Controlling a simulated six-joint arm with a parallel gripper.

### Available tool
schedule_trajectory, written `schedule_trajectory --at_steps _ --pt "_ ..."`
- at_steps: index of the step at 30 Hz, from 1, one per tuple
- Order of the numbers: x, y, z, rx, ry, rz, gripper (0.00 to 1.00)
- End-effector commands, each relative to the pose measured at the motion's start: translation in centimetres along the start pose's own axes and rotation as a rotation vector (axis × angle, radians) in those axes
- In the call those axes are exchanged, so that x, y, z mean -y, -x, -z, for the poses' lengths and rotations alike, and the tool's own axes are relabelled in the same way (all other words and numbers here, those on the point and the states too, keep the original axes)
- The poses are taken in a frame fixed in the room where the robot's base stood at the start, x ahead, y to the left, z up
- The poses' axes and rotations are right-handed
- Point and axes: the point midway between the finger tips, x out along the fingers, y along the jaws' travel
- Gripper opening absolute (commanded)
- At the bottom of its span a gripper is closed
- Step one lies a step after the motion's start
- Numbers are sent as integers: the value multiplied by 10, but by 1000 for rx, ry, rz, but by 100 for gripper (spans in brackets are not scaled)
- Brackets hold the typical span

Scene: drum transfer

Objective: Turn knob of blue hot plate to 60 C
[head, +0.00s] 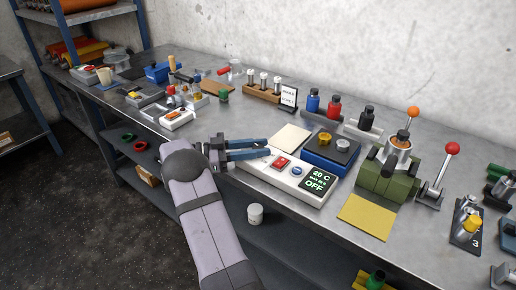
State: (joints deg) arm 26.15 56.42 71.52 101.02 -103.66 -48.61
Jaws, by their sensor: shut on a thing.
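The blue hot plate (322,162) stands on the bench at centre right, with a dark top holding a brass-coloured piece (325,139) and a grey one (343,145). Its white control panel (309,197) faces front. The panel has a red switch (281,162), a round blue button (297,171) and a display (318,180) reading 20 C and OFF. My gripper (268,147) reaches in from the left, its blue fingers over the panel's left end. It is shut on the knob there, which the fingers hide. The knob's angle cannot be seen.
A pale square pad (292,138) lies just behind the gripper. A green block with a lever (382,180) and a yellow pad (367,217) stand to the right. Bottles (333,107) line the back. A white jar (255,214) sits below the front edge.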

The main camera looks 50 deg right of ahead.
Motion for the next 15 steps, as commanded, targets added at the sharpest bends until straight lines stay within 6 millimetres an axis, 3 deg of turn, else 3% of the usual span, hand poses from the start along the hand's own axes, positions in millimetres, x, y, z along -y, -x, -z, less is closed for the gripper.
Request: schedule_trajectory --at_steps 15 --pt "0 -1 1 -5 -2 -82 4"
